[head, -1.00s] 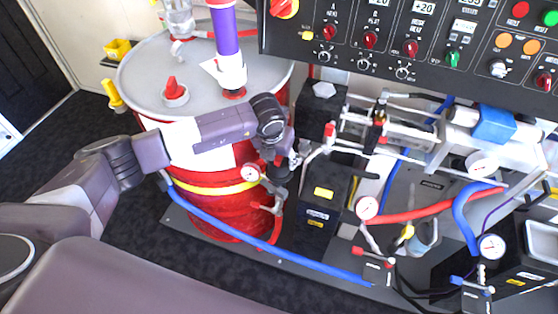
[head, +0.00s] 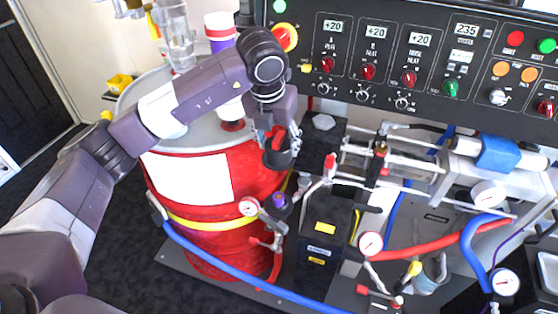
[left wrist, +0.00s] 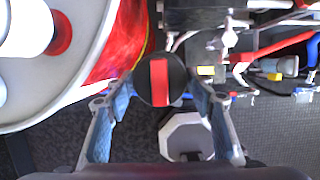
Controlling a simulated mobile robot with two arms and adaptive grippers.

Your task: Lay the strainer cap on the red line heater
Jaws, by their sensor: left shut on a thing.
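My left gripper (head: 279,143) is shut on the strainer cap (head: 280,158), a dark round cap. In the left wrist view the cap (left wrist: 160,80) is black with a red bar across it, held between the two fingertips. The cap hangs above an open dark fitting (head: 280,203) with purple inside, beside the drum. A black heater box (head: 325,228) with yellow and blue labels stands just right of that fitting; its label text is too small to read, so I cannot tell whether it is the red line heater. My right gripper is not in view.
The red drum (head: 215,250) with a grey lid stands left of the cap. A pressure gauge (head: 249,206) sits beside the fitting. Pipes and a red hose (head: 430,248) run to the right. The control panel (head: 425,65) overhangs the back.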

